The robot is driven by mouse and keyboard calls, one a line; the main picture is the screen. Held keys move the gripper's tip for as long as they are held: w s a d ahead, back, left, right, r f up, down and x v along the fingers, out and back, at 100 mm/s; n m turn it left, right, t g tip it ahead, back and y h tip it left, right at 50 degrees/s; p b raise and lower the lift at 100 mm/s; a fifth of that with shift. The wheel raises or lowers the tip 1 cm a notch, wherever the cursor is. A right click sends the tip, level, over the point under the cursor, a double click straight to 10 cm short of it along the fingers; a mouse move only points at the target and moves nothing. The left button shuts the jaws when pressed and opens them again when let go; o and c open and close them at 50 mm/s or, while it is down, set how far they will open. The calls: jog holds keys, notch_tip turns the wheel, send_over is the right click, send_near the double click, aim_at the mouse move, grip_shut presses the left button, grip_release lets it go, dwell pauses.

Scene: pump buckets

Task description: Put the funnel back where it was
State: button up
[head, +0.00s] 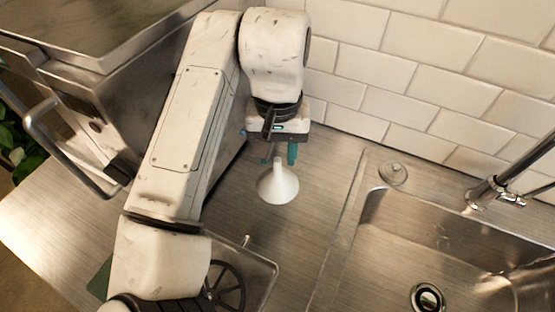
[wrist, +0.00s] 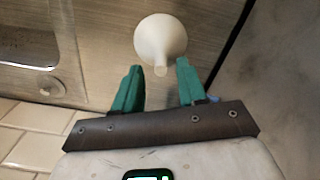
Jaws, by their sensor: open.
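A white funnel (head: 278,186) stands on the steel counter (head: 305,225), wide mouth down and spout up, left of the sink. It also shows in the wrist view (wrist: 160,40), just beyond the fingertips. My gripper (head: 279,154) is above and behind the funnel, close to its spout. In the wrist view my gripper (wrist: 156,78) has its two green fingers apart, with the tip of the spout near the gap between them. Nothing is held. I cannot tell whether either finger touches the funnel.
A steel sink (head: 375,245) with a faucet (head: 490,195) lies at the right. A small round knob (head: 393,173) is at its back edge. A clear tray (head: 262,265) with a dark wheel is at the front. A tiled wall (head: 420,80) bounds the back.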

notch_tip(320, 180, up, 9)
jog(key=shift+f, duration=0.15)
jog(key=shift+s, duration=0.1)
dwell(0.3)
